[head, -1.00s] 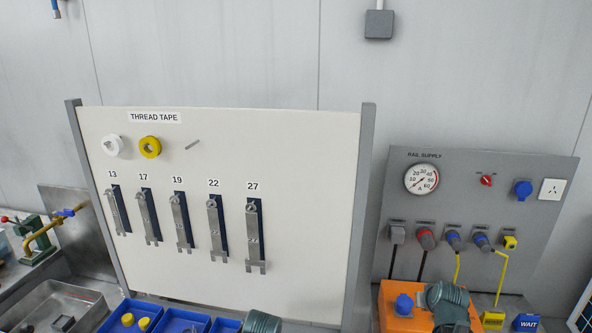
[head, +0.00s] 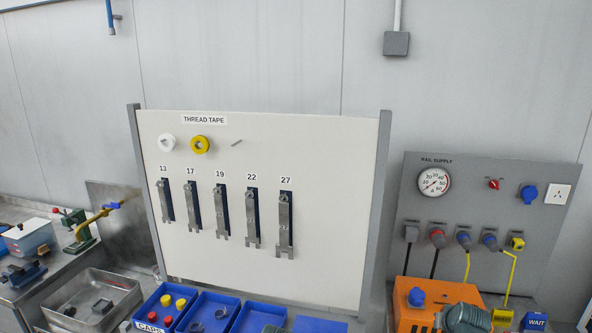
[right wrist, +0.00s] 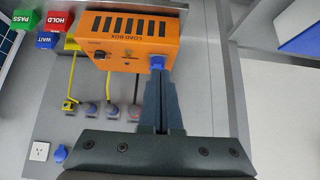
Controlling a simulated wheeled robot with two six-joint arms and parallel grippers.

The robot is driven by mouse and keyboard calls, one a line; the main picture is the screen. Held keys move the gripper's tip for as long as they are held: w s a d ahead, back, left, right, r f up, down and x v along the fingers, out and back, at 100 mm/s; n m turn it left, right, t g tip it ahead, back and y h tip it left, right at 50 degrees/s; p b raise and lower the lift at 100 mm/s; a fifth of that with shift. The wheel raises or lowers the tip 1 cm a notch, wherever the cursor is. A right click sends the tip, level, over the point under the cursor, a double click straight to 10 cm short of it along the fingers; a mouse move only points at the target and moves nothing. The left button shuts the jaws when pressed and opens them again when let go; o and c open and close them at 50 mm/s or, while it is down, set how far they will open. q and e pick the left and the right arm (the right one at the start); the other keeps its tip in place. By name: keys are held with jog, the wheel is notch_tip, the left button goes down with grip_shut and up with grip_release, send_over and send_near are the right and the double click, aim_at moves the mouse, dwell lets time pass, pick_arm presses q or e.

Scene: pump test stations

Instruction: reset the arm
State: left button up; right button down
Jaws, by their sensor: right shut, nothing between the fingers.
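My right gripper (right wrist: 162,100) shows in the right wrist view as two dark fingers pressed together, with nothing between them. Its tips overlap the picture near the blue socket (right wrist: 157,62) on the orange load box (right wrist: 125,52); whether they touch it I cannot tell.
A tool board (head: 330,210) with hanging wrenches stands behind the bench. Blue bins (head: 205,302) and a metal tray (head: 115,283) lie before it. A rail supply panel (head: 470,190) with plugged cables stands right. PASS (right wrist: 22,18), HOLD (right wrist: 60,20) and WAIT (right wrist: 46,40) blocks lie beside the box.

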jog(key=s+a+f+n+g+b, duration=0.1)
jog(key=s+a+f, duration=0.1)
jog(key=a, duration=0.5)
jog(key=s+a+f+n+g+y+b, duration=0.1)
jog(key=a+f+b, duration=0.1)
jog(key=a, duration=0.5)
jog(key=s+a+f+n+g+y+b, duration=0.1)
jog(key=s+a+f+g, duration=0.1)
jog(key=a+f, duration=0.2)
jog(key=shift+s+a+f+n, duration=0.15)
jog(key=shift+s+a, duration=0.05)
jog(key=shift+a, duration=0.65)
jog(key=shift+s+a+f+n, duration=0.15)
jog(key=shift+a, duration=0.7)
jog(key=s+a+f+n+g+h+b, duration=0.1)
jog(key=s+a+f+g+b, duration=0.3)
jog(key=s+a, duration=0.8)
jog(key=shift+s+a+f+n+h, duration=0.3)
jog(key=shift+s+a+n, duration=0.1)
jog(key=shift+n, duration=0.5)
